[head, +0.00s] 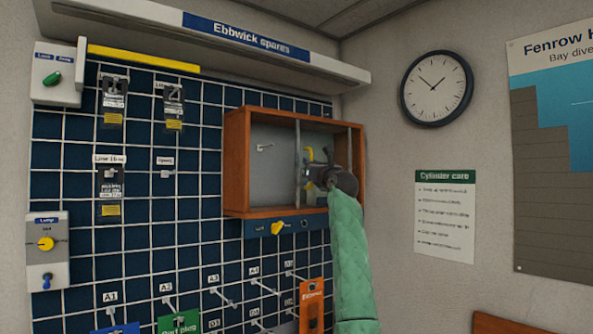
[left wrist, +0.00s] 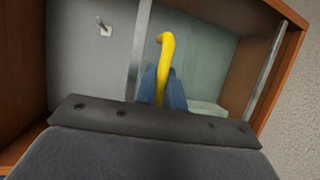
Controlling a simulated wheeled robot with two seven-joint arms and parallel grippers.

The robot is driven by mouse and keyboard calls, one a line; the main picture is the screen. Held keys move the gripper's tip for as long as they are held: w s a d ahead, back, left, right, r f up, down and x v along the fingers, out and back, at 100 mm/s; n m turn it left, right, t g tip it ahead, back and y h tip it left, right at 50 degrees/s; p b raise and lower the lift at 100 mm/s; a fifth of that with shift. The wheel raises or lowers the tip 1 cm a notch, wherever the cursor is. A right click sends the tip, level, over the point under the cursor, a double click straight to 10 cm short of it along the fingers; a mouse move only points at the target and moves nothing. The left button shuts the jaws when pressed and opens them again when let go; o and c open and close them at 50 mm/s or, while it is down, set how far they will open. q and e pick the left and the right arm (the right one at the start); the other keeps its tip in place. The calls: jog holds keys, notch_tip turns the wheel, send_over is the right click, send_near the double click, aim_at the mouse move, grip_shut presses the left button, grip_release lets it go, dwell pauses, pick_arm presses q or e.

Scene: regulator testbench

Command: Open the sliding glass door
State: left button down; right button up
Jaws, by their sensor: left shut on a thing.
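A wood-framed cabinet (head: 236,165) hangs on the blue wall grid. Its sliding glass door (left wrist: 215,60) is a tinted pane between two upright metal strips. The pane covers the right part of the cabinet; the left part shows the grey back panel and a peg. A yellow handle (left wrist: 166,55) stands near the pane's left strip and also shows in the head view (head: 309,154). My left gripper (left wrist: 163,88) is shut on the handle, its blue fingers on both sides of it. In the head view the gripper (head: 314,174) hides part of the pane. My right gripper is not in view.
A blue strip with a yellow knob (head: 278,228) sits just under the cabinet. A long shelf (head: 220,35) overhangs the grid. Labelled hooks and an orange item (head: 312,305) are below. A clock (head: 436,88) and a poster (head: 444,217) are on the right wall.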

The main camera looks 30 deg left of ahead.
pick_arm(q)
jog(key=shift+w+d, duration=0.25)
jog(key=shift+w, duration=0.3)
jog(key=shift+w+d, duration=0.2)
jog(key=shift+w, duration=0.3)
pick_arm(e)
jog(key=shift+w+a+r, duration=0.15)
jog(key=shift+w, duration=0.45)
pick_arm(q)
jog(key=c, duration=1.8)
grip_release()
